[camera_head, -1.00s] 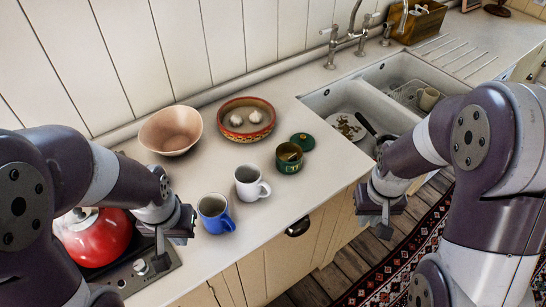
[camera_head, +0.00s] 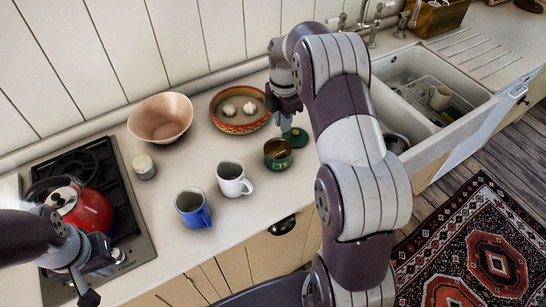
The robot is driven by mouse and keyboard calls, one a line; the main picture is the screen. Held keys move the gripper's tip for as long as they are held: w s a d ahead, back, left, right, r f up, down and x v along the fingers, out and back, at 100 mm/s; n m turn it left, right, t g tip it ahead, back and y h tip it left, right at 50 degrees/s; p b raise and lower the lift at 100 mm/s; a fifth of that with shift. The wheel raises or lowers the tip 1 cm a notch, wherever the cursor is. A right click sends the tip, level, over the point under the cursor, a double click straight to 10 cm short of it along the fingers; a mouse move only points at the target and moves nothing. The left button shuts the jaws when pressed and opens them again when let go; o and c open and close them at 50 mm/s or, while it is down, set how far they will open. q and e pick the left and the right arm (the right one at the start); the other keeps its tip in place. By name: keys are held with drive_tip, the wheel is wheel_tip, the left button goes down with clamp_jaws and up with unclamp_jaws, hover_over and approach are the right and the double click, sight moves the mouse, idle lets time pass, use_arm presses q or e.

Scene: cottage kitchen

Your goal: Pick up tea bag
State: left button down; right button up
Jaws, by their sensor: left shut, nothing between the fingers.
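No tea bag can be made out. An open green tin (camera_head: 277,154) stands on the counter, its inside dark and brownish, with its green lid (camera_head: 296,137) lying behind it to the right. My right gripper (camera_head: 285,122) hangs above the counter between the patterned bowl and the tin lid, apart from the tin; its fingers are too dark to tell if they hold anything. My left gripper (camera_head: 88,292) is shut and empty, low at the left by the stove's front edge. A white mug (camera_head: 232,180) and a blue mug (camera_head: 191,209) stand left of the tin.
A patterned bowl (camera_head: 240,127) holds two white bulbs. A pinkish bowl (camera_head: 160,118) and a small lidded jar (camera_head: 143,167) stand to the left. A red kettle (camera_head: 84,209) sits on the stove. The double sink (camera_head: 480,100) lies right, partly behind my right arm.

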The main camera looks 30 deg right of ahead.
wheel_tip(320, 180, down, 7)
drive_tip(key=shift+w+d+r+p, duration=0.1)
drive_tip(key=shift+d+p, duration=0.05)
drive_tip(key=shift+p, duration=0.5)
drive_tip(key=shift+f+p, duration=0.4)
wheel_tip(320, 180, down, 4)
drive_tip(key=shift+f+p, duration=0.1)
drive_tip(key=shift+p, duration=0.75)
drive_tip(key=shift+f, duration=0.3)
drive_tip(key=shift+r, duration=0.1)
drive_tip(key=shift+c, duration=1.4)
